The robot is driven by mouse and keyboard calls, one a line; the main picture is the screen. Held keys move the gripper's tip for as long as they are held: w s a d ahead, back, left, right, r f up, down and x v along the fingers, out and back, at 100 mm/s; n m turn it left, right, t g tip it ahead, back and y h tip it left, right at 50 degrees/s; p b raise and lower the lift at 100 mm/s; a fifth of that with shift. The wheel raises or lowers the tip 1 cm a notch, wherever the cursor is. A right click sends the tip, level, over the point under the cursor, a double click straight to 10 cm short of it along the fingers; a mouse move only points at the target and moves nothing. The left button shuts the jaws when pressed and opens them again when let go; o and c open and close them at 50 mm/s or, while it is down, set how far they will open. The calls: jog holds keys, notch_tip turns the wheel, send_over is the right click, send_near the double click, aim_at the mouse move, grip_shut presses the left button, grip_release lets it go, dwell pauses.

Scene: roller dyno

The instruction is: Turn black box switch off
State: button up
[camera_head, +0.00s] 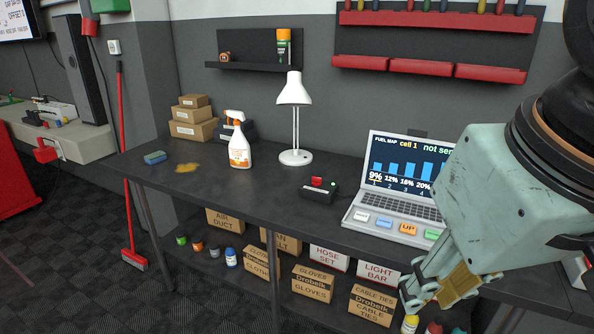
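A small black box (319,193) sits on the dark workbench, left of the laptop. A red part, likely its switch (317,181), shows on its top, with a small green spot at its right end. The switch position is too small to tell. My gripper (428,297) is at the lower right, in front of the bench edge, right of and nearer than the box, and apart from it. It points down and left. Its fingers are seen at an angle with tan pads, and their opening is unclear.
The open laptop (398,212) stands between the box and my arm. A white lamp (296,157) stands behind the box; a spray bottle (239,152) is to the left. Labelled boxes (312,284) fill the shelf below. The bench front left of the black box is clear.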

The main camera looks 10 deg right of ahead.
jog(key=w+a+r+m+y+p, duration=0.1)
jog(key=w+r+m+p, duration=0.25)
jog(key=w, duration=0.45)
jog(key=w+a+r+m+p, duration=0.1)
jog(key=w+r+m+p, duration=0.1)
jog(key=w+r, duration=0.5)
jog(key=m+g+y+p, duration=0.1)
jog(key=m+y+p, duration=0.2)
jog(key=m+p, duration=1.55)
send_over(318, 178)
jog(key=s+d, duration=0.3)
jog(key=d, duration=0.2)
notch_tip(318, 178, down, 20)
jog(key=shift+w+a+m+b, duration=0.2)
jog(key=shift+m+b, duration=0.1)
jog(key=shift+b, duration=0.05)
jog(key=shift+f, duration=0.2)
jog(key=shift+s+p+x, duration=0.15)
jog(key=shift+p+x, duration=0.25)
jog(key=shift+x, duration=2.95)
jog(key=shift+s+p+x, duration=0.1)
jog(key=shift+p+x, duration=0.25)
jog(key=shift+x, duration=3.05)
jog(key=shift+d+f, duration=0.1)
